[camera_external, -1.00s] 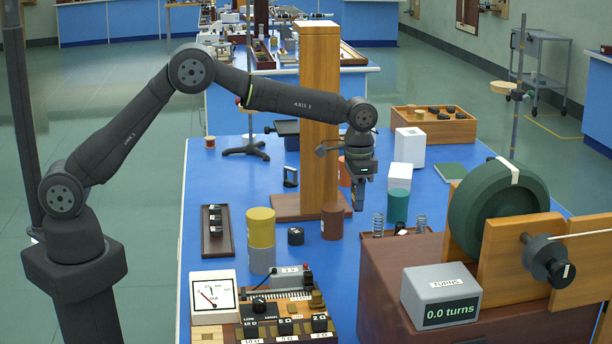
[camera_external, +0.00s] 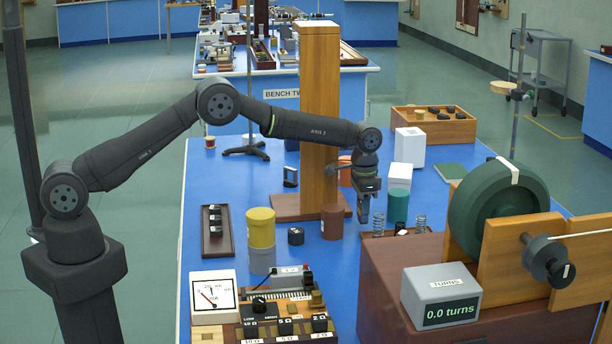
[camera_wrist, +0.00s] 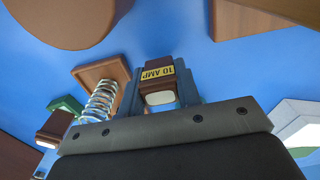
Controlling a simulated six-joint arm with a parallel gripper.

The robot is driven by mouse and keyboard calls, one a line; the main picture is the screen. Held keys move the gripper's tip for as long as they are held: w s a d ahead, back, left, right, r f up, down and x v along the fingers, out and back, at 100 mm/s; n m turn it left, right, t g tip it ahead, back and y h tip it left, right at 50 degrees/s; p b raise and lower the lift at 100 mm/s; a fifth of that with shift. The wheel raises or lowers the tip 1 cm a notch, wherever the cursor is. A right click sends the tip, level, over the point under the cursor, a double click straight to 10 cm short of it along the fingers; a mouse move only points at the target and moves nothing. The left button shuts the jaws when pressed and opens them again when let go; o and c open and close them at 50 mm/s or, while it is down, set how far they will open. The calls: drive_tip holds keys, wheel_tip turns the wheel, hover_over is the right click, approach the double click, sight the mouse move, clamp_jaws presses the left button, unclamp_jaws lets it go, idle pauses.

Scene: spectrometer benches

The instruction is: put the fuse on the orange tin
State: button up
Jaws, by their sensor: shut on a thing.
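The fuse (camera_wrist: 160,82) is a small brown block with a yellow "10 AMP" label and a pale end. In the wrist view it sits between the jaws of my gripper (camera_wrist: 160,95), which are shut on it. In the external view my gripper (camera_external: 364,216) points down, just right of the brown tin; the fuse is too small to make out there. The orange tin (camera_external: 345,176) stands on the blue bench behind my gripper and right of the wooden column, which partly hides it.
The tall wooden column (camera_external: 319,120) stands close on the left. A brown tin (camera_external: 332,222) and a green tin (camera_external: 398,206) flank my gripper. Coil springs (camera_external: 379,224) stand to its right. White boxes (camera_external: 409,147) and a wooden tray (camera_external: 435,128) are farther back.

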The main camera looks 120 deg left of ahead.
drive_tip(key=shift+f, duration=0.7)
drive_tip(key=shift+f, duration=0.1)
drive_tip(key=o, duration=1)
drive_tip(key=shift+f, duration=0.1)
drive_tip(key=shift+c, duration=0.2)
wheel_tip(320, 180, up, 12)
drive_tip(key=shift+f, duration=0.2)
drive_tip(key=shift+r, duration=0.4)
drive_tip(key=shift+c, duration=0.7)
